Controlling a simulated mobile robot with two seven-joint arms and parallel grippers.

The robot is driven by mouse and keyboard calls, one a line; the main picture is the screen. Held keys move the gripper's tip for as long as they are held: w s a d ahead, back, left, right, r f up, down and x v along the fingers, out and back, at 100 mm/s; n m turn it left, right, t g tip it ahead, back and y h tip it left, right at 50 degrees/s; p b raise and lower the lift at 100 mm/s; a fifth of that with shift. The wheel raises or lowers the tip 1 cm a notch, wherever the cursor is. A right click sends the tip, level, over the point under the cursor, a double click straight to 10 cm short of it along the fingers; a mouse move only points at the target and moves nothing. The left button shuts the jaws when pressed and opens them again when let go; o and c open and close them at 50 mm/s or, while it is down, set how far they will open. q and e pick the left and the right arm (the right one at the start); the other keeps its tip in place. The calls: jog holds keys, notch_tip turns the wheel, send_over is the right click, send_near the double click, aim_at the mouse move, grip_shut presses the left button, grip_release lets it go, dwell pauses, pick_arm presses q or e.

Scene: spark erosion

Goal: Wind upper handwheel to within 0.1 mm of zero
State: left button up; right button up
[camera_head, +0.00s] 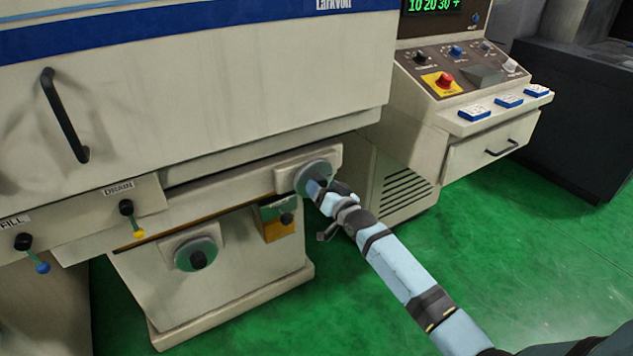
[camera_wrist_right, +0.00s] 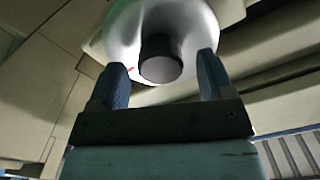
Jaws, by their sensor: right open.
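The upper handwheel (camera_head: 311,175) is a grey metal disc on the machine's beige front, at the right end of the ledge. In the right wrist view the handwheel (camera_wrist_right: 200,25) fills the top middle, with a dark round knob (camera_wrist_right: 161,58) and a small red mark at the knob's left. My right gripper (camera_wrist_right: 160,75) is open, its two blue fingers on either side of the knob and apart from it. In the head view my right gripper (camera_head: 318,189) covers part of the wheel. The left gripper is not in view.
A lower handwheel (camera_head: 190,253) with a dark knob sits below left. An orange-fronted box (camera_head: 280,227) with a black knob is between the wheels. The control panel (camera_head: 460,68) with a red button and a green readout (camera_head: 434,5) stands right. Green floor (camera_head: 540,240) is clear at right.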

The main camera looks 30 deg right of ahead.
jog(key=shift+s+d+r+p, duration=0.15)
jog(key=shift+s+p, duration=0.5)
jog(key=shift+s, duration=0.45)
jog(key=shift+s+p, duration=0.65)
jog(key=shift+s, duration=0.35)
jog(key=p, duration=0.5)
send_near(322, 185)
jog(key=shift+s, duration=1.85)
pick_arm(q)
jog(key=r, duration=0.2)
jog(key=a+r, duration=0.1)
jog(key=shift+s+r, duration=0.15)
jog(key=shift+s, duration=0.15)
pick_arm(e)
jog(key=shift+d, duration=0.2)
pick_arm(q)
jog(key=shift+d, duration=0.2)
